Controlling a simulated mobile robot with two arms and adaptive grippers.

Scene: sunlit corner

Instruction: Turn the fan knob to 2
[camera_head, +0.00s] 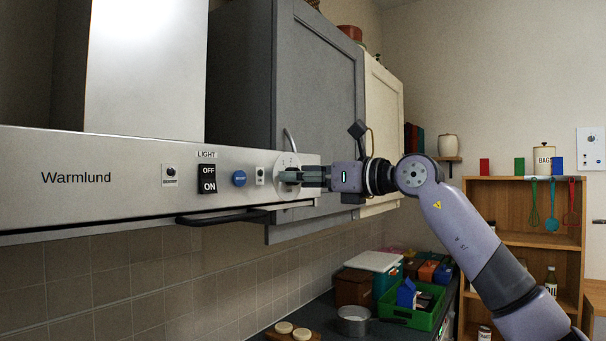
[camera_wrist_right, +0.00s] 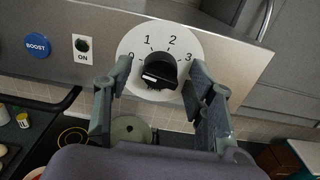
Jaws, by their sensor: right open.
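The fan knob (camera_wrist_right: 160,69) is black and sits on a round white dial (camera_wrist_right: 132,45) marked 0, 1, 2 and 3. A white mark shows on the knob's lower left face; I cannot tell which number the knob points to. My right gripper (camera_wrist_right: 157,80) is open, with one finger left of the knob near the 0 and the other right of it near the 3. Both fingers look apart from the knob. In the head view the right gripper (camera_head: 288,176) is in front of the dial (camera_head: 288,160) and hides most of the knob. My left gripper is out of view.
The hood panel (camera_head: 130,190) also carries a light switch (camera_head: 208,179) and a blue BOOST button (camera_head: 239,178) left of the dial. A dark rail (camera_head: 222,218) runs below. A grey cabinet (camera_head: 315,90) stands close behind. A green crate (camera_head: 425,319) and a pan (camera_head: 352,320) are on the counter.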

